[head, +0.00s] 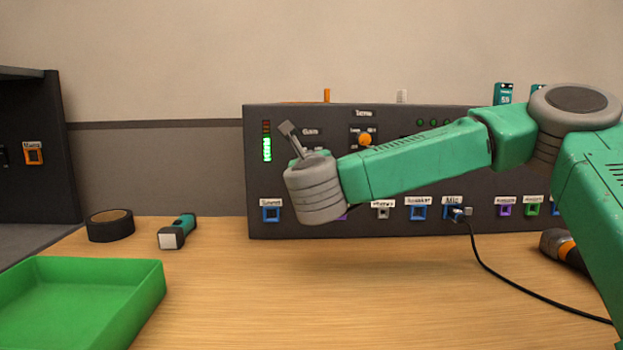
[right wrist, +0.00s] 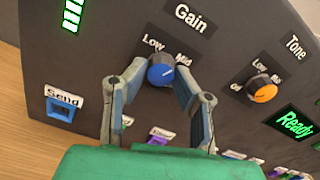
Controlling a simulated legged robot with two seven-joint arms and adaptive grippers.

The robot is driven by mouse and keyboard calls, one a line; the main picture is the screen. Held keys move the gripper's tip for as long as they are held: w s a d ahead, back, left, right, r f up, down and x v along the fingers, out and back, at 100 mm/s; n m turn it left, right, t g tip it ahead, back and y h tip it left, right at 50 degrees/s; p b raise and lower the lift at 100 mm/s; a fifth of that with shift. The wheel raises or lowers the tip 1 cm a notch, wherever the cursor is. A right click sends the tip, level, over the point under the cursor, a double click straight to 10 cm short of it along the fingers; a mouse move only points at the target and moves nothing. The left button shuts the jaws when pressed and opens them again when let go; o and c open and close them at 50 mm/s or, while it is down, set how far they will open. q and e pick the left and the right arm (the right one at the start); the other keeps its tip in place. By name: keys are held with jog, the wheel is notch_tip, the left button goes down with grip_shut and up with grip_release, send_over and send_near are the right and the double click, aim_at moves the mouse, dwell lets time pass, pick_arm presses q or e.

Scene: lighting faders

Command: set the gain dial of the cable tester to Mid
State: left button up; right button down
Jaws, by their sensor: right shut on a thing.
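The cable tester (head: 350,224) is a dark upright panel at the back of the table. Its blue gain dial (right wrist: 158,76) sits under the "Gain" label in the right wrist view, with "Low" above left and "Mid" above right. A pale mark on the dial seems to point right and slightly up, roughly toward "Mid". My right gripper (right wrist: 161,70) has its fingers on both sides of the dial, shut on it. In the head view the right gripper (head: 291,138) is at the panel's upper left and hides the dial. My left gripper is not in view.
An orange tone dial (head: 365,140) is right of the gain dial. A cable plug (head: 460,211) is in the "Mic" socket. A green tray (head: 150,290), black tape roll (head: 110,225) and flashlight (head: 177,231) are at the left. The table's front middle is clear.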

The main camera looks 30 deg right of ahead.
jog(key=shift+w+m+b, duration=0.1)
jog(key=shift+m+b, duration=1.35)
jog(key=shift+m, duration=0.35)
jog(key=c, duration=1.3)
grip_release()
jog(key=shift+d, duration=0.1)
jog(key=v, duration=1.1)
jog(key=shift+s+a+f, duration=0.2)
jog(key=shift+s+a, duration=0.1)
